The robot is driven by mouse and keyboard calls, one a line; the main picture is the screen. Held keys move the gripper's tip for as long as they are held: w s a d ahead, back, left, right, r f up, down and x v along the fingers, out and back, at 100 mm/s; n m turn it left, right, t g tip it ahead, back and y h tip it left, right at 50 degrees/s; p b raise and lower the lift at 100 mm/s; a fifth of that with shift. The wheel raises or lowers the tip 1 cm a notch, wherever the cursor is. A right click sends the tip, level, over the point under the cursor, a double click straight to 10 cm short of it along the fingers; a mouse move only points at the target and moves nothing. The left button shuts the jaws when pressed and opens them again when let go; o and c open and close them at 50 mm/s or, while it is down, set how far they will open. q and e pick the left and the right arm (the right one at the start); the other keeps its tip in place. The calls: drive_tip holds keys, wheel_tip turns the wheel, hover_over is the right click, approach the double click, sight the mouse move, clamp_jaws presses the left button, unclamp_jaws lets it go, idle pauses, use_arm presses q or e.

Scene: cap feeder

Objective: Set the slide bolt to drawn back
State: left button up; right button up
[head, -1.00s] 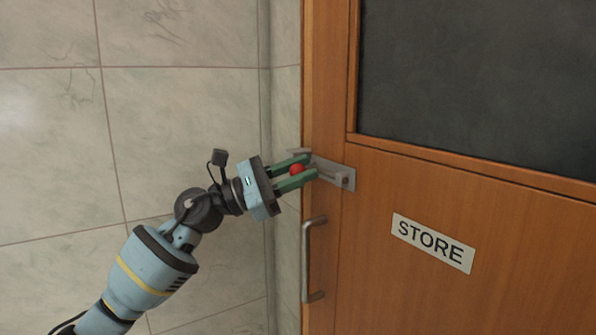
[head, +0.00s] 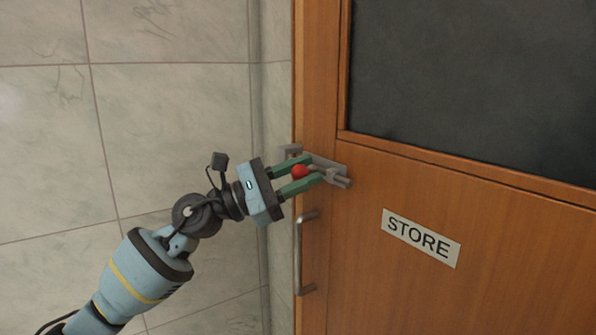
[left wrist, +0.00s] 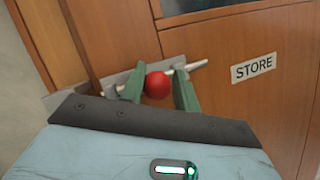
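The slide bolt (head: 326,163) is a grey metal plate and rod with a red ball knob (head: 299,172), mounted across the door's left edge. The rod's right end (head: 346,183) sticks out past the guide at the right of the plate. The wrist view also shows this rod end (left wrist: 198,65) to the right of the red knob (left wrist: 157,85). My left gripper (head: 304,173) has one green finger on each side of the knob; the knob fills the gap between the fingers. The fingers partly hide the bolt's left part. My right gripper is not in view.
A grey keeper piece (head: 291,150) sits on the frame left of the bolt. A vertical pull handle (head: 303,252) is just below my gripper. A STORE sign (head: 421,238) is on the wooden door (head: 480,185). A tiled wall (head: 170,110) lies to the left.

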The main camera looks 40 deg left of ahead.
sight(295, 179)
use_arm(q)
drive_tip(key=o, duration=0.3)
drive_tip(key=shift+d, duration=0.15)
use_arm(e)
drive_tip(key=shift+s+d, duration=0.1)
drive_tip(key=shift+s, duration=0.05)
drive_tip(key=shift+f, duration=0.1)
use_arm(q)
drive_tip(key=shift+s+a+f, duration=0.15)
drive_tip(key=shift+a+f, duration=0.05)
drive_tip(key=shift+a, duration=0.1)
drive_tip(key=b+v, duration=0.3)
drive_tip(key=v, duration=0.3)
drive_tip(key=shift+d, duration=0.1)
drive_tip(key=shift+s+a+b, duration=0.3)
drive_tip(key=shift+s+a, duration=0.1)
drive_tip(key=shift+s, duration=0.05)
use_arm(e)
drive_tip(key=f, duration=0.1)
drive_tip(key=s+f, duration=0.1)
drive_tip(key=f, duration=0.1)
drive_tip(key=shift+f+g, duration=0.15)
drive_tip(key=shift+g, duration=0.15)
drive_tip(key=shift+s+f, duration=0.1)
use_arm(q)
drive_tip(key=shift+f, duration=0.1)
